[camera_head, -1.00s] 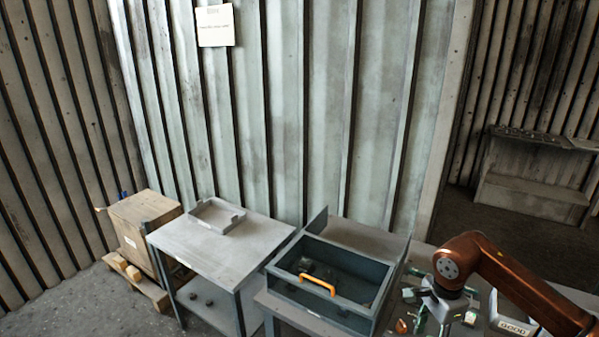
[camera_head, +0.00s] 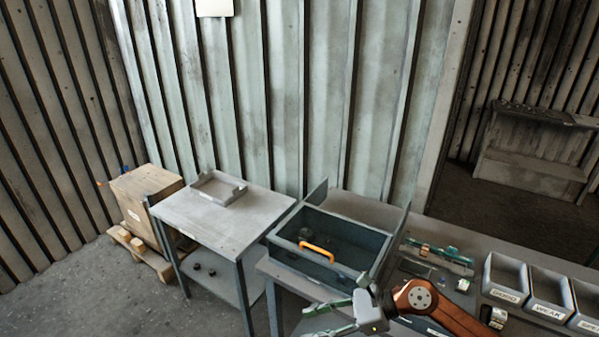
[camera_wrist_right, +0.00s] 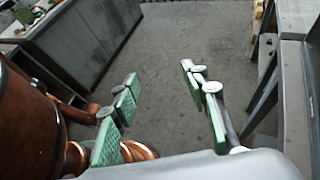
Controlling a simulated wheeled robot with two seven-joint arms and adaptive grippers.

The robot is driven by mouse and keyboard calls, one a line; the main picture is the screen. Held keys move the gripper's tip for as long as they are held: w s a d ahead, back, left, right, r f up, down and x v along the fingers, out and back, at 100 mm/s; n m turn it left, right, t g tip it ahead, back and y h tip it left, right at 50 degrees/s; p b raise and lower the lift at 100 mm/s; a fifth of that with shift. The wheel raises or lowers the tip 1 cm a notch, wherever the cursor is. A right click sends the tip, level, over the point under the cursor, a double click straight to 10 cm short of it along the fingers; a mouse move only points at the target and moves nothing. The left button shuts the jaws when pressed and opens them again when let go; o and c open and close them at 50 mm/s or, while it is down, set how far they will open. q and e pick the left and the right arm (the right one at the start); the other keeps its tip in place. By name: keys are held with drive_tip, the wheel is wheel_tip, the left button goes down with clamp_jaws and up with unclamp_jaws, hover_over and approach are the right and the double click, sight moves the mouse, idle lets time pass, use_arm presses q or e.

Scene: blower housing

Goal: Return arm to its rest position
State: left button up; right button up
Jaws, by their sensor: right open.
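My right arm, copper-brown, comes in from the lower right in the head view. Its gripper (camera_head: 322,318) is at the bottom, near the front edge of the workbench and just in front of the grey open box. In the right wrist view the same gripper (camera_wrist_right: 158,80) has its two green-padded fingers well apart. Nothing is between them, and bare concrete floor shows beyond. My left gripper is in neither view.
The grey box (camera_head: 367,262) with an orange handle (camera_head: 317,252) stands on the workbench (camera_head: 455,240). Labelled bins (camera_head: 506,280) stand at right. A side table (camera_head: 253,222) holds a shallow tray (camera_head: 218,189). A wooden crate (camera_head: 143,196) stands left. Floor (camera_head: 90,290) is clear at lower left.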

drive_tip(key=w+r+m+t+y, duration=0.3)
drive_tip(key=r+m+t+y, duration=0.35)
drive_tip(key=r+m, duration=0.35)
drive_tip(key=w+d+f+m+t+h, duration=0.1)
drive_tip(key=w+d+m+t+h, duration=0.55)
drive_tip(key=m, duration=0.65)
drive_tip(key=s+d+f+m+t+h, duration=0.1)
drive_tip(key=s+d+f+m+h, duration=0.1)
drive_tip(key=d+f+m+h, duration=0.7)
drive_tip(key=s+d+f+m+h, duration=0.3)
drive_tip(key=d+f+m+h, duration=0.1)
drive_tip(key=d+f+m, duration=0.75)
drive_tip(key=s+d+f+m+g+h, duration=0.2)
drive_tip(key=s+d+f+m+g, duration=0.3)
drive_tip(key=s+f, duration=0.7)
drive_tip(key=s+f+m+g+y, duration=0.1)
drive_tip(key=s+f+m+g, duration=0.15)
drive_tip(key=s+f, duration=0.45)
drive_tip(key=s+f+m+g+y, duration=0.1)
drive_tip(key=s+f+m+g, duration=0.2)
drive_tip(key=s, duration=0.7)
wheel_tip(320, 180, down, 29)
drive_tip(key=s+a+n+g, duration=0.1)
drive_tip(key=s+a+g, duration=0.1)
drive_tip(key=s+f+n+g, duration=0.1)
drive_tip(key=s+f, duration=1.6)
drive_tip(key=s, duration=0.2)
drive_tip(key=shift+s+d+f, duration=0.2)
drive_tip(key=shift+s+f, duration=0.1)
drive_tip(key=shift+s, duration=0.1)
